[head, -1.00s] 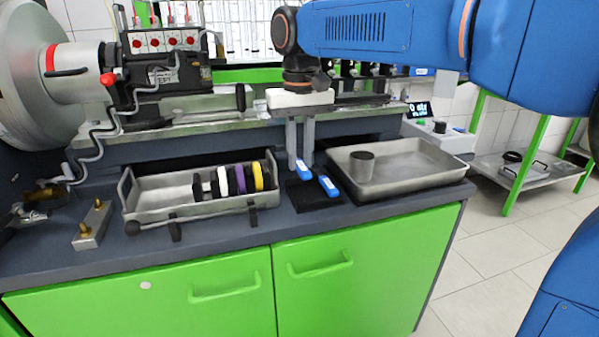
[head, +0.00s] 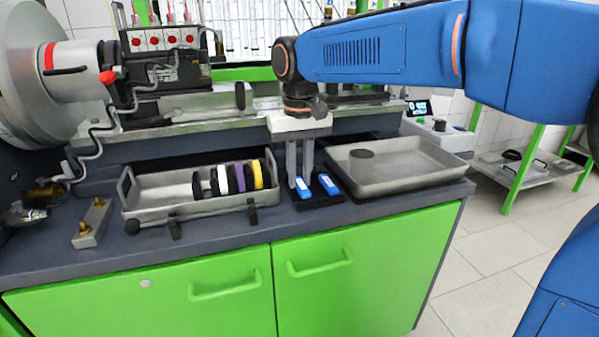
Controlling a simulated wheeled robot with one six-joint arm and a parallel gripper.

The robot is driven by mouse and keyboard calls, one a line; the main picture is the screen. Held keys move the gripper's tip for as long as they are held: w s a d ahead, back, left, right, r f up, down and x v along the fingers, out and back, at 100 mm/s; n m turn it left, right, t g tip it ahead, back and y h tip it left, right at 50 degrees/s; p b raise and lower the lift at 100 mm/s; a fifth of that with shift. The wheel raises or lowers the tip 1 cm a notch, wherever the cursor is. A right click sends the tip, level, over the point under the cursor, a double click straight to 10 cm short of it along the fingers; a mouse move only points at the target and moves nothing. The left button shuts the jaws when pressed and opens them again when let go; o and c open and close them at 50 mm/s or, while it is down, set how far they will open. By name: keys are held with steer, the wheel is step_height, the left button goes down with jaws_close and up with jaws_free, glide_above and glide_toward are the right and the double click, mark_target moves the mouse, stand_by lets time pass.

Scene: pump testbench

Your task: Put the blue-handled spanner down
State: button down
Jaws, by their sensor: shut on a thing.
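My gripper (head: 300,176) points down over the black mat (head: 318,201) on the worktop. It is shut on a blue-handled spanner (head: 303,189), gripped between its two grey fingers. The handle's near end appears at or just above the mat; I cannot tell whether it touches. A second blue handle (head: 328,184) lies on the mat just to the right, close beside it. The far parts of both tools are hidden by the fingers or too small to make out.
A metal tray with upright coloured discs (head: 235,180) stands left of the mat. A metal block with brass knobs (head: 92,222) is at the far left. The worktop's front strip is clear.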

mark_target(300, 181)
steer(key=shift+f, duration=0.1)
steer(key=c, duration=1.6)
jaws_free()
step_height(300, 181, up, 13)
steer(key=shift+f, duration=0.1)
steer(key=s+d+f+t, duration=0.1)
steer(key=s+d+f, duration=0.25)
steer(key=d, duration=0.65)
steer(key=s+d+f+m+t, duration=0.1)
steer(key=s+d+f, duration=0.5)
steer(key=f, duration=0.1)
steer(key=s+d+f+m+t, duration=0.1)
steer(key=s+d+f, duration=0.4)
steer(key=s+f, duration=0.2)
steer(key=s+d+f+m+t, duration=0.1)
steer(key=s+d+f, duration=0.5)
steer(key=f, duration=0.2)
steer(key=shift+s+d+t, duration=0.15)
steer(key=shift+d+t, duration=0.2)
steer(key=shift+t, duration=0.05)
